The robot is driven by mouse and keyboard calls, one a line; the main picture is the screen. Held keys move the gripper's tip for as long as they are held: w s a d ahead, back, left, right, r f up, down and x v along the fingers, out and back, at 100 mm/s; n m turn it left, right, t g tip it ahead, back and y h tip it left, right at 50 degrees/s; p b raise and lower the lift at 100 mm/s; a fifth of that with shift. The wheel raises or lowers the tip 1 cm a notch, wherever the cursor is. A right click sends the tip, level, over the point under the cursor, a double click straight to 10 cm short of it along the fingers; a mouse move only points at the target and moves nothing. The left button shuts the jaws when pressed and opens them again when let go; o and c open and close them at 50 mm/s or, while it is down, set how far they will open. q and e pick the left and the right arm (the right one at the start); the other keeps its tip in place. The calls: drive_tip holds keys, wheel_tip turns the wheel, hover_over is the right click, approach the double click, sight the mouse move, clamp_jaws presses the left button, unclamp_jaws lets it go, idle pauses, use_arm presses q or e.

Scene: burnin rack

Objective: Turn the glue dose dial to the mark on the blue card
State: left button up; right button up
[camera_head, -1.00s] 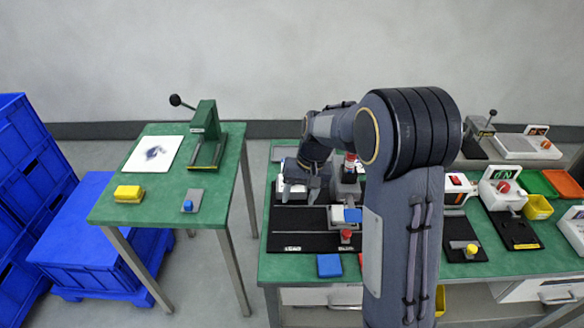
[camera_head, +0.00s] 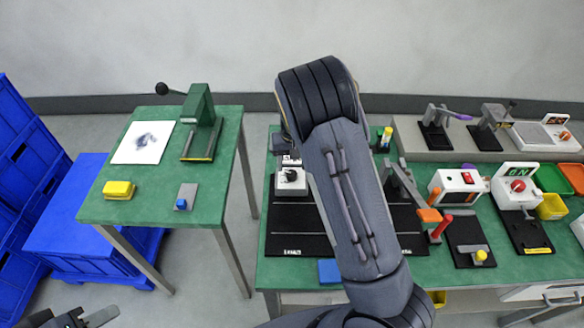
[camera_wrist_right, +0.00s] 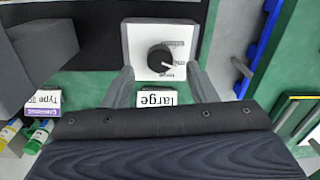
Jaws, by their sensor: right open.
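The glue dose dial is a black round knob (camera_wrist_right: 160,58) on a white plate (camera_wrist_right: 137,65), with small labels that I cannot read surely. A white line on the knob points toward the lower right in the wrist view. In the head view the dial (camera_head: 291,175) sits on its white box at the table's left side. My right gripper (camera_wrist_right: 160,72) is open, its fingers apart on either side of the dial plate's near part, seemingly holding nothing. A blue square (camera_head: 330,271), possibly the blue card, lies partly hidden by my right arm; no mark shows. My left gripper (camera_head: 88,318) is cut off at the bottom left.
A white label reading "large" (camera_wrist_right: 157,99) lies before the dial. A black mat (camera_head: 293,235) fills the table there. To the right stand a red-tipped lever (camera_head: 440,228), a white switch box (camera_head: 458,187) and bins. A separate green table (camera_head: 150,205) stands left.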

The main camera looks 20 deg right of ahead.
sight(292, 174)
drive_tip(key=shift+f, duration=1.9)
drive_tip(key=c, duration=1)
